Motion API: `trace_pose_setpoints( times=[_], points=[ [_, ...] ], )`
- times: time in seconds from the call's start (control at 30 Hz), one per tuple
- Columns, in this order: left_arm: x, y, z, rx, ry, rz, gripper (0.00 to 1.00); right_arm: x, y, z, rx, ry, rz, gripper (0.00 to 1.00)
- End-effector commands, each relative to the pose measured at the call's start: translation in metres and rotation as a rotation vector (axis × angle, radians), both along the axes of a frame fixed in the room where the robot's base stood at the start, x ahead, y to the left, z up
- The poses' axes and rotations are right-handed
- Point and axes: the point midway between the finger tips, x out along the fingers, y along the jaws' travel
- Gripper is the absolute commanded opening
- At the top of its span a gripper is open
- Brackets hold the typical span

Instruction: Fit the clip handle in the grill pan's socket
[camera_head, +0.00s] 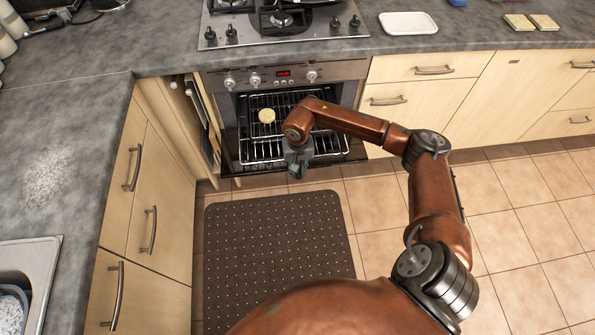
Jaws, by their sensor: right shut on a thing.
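My right gripper (298,168) points down in front of the open oven. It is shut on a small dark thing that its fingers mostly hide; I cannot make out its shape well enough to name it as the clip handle. Wire racks (258,149) show in the oven, partly behind my right arm. A round pale yellow thing (266,115) lies in the oven, left of my gripper. I cannot tell the grill pan or its socket apart from the racks. My left gripper is not in view.
A stove top (215,32) is above the oven. A dark dotted mat (275,240) lies on the tiled floor (510,255). Drawer fronts (165,185) stand to the left, and a grey counter with a sink (45,258) is beyond. A white tray (408,23) sits at the back.

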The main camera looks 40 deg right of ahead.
Motion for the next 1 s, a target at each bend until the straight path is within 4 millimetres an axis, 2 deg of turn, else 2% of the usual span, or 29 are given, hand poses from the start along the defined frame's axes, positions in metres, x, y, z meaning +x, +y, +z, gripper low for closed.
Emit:
trace_pose_setpoints(
  times=[1.0],
  points=[
    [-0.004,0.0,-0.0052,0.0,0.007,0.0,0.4,0.0047,-0.0022,-0.0001,0.0,-0.001,0.0,0.0]
  ],
)
